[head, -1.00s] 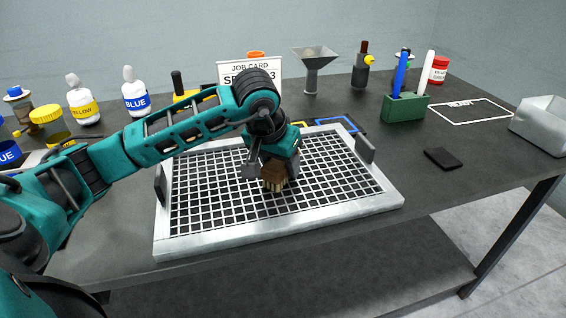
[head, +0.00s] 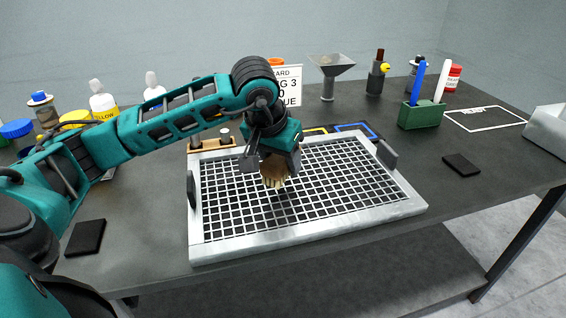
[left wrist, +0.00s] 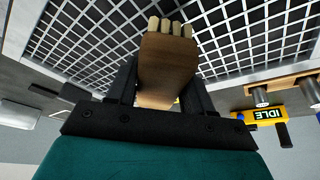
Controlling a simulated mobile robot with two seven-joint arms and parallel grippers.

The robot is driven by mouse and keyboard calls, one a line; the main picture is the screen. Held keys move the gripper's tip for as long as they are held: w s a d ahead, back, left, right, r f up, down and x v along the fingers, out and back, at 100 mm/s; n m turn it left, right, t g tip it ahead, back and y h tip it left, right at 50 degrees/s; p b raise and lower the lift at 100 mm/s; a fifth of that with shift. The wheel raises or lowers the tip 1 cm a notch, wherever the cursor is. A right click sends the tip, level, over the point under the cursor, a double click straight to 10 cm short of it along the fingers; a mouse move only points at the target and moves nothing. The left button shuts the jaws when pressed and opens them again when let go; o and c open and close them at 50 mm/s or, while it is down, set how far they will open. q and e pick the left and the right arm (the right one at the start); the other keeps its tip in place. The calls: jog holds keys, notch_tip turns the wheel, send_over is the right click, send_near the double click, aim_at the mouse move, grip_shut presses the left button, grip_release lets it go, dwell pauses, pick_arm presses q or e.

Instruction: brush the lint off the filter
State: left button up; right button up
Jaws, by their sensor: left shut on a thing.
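The filter (head: 408,208) is a pale metal frame with a dark panel under a white grid, lying flat on the bench. A dark upright handle stands at each short side. My left gripper (head: 272,160) is shut on a brush (head: 275,178) with a brown wooden block and pale bristles. The brush points bristles down over the upper middle of the grid; I cannot tell whether they touch it. In the left wrist view the brush (left wrist: 168,65) sits between the fingers, with the filter grid (left wrist: 85,40) beyond. I see no clear lint. My right gripper is out of view.
Behind the filter stand a job card (head: 288,88), a metal funnel (head: 329,72) and a green pen holder (head: 421,115). Bottles stand at the back left. Dark pads lie left (head: 86,237) and right (head: 462,165) of the filter. A grey bin (head: 547,130) is at the right edge.

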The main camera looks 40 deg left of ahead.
pick_arm(q)
notch_tip(320, 180, up, 2)
jog(key=shift+r+p, duration=0.1)
jog(key=shift+p, duration=0.35)
jog(key=shift+r+p, duration=0.5)
jog(key=shift+r, duration=0.6)
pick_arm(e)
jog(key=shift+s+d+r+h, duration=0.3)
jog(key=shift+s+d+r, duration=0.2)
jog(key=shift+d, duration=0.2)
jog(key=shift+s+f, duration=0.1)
